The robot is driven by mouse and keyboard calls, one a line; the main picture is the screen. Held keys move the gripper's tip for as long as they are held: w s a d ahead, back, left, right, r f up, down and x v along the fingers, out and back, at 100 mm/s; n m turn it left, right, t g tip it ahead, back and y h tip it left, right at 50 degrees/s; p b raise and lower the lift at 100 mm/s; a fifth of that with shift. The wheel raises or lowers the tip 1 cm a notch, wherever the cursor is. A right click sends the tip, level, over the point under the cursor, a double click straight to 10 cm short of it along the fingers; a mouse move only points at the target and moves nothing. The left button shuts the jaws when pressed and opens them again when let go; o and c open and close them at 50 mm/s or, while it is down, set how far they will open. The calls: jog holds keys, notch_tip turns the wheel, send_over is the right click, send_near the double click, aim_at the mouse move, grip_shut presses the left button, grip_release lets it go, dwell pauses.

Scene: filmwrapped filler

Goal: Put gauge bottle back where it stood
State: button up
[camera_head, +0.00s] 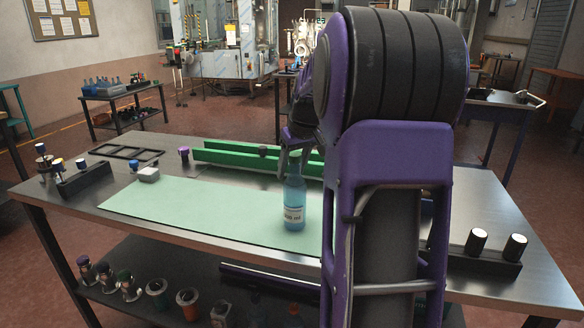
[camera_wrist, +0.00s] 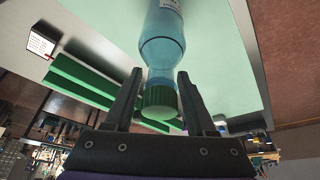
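The gauge bottle (camera_head: 294,203) is translucent blue with a white label and a green cap. It is upright over the right part of the pale green mat (camera_head: 190,208). I cannot tell whether its base touches the mat. My gripper (camera_head: 291,153) is at the top of the bottle, partly hidden by my arm. In the wrist view my gripper (camera_wrist: 160,80) has one finger on each side of the bottle's neck and green cap (camera_wrist: 160,103). The fingertips are close to the neck, but contact is not clear.
Long green rails (camera_head: 238,158) lie behind the mat. A black holder (camera_head: 484,258) with two white-topped cylinders is at the right. The mat's left half is clear.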

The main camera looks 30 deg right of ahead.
jog(key=shift+o, duration=0.7)
jog(key=shift+r, duration=0.3)
jog(key=p+v, duration=0.2)
jog(key=v, duration=0.9)
jog(key=shift+s+r, duration=0.15)
jog(key=shift+r, duration=0.2)
jog(key=shift+d, duration=0.1)
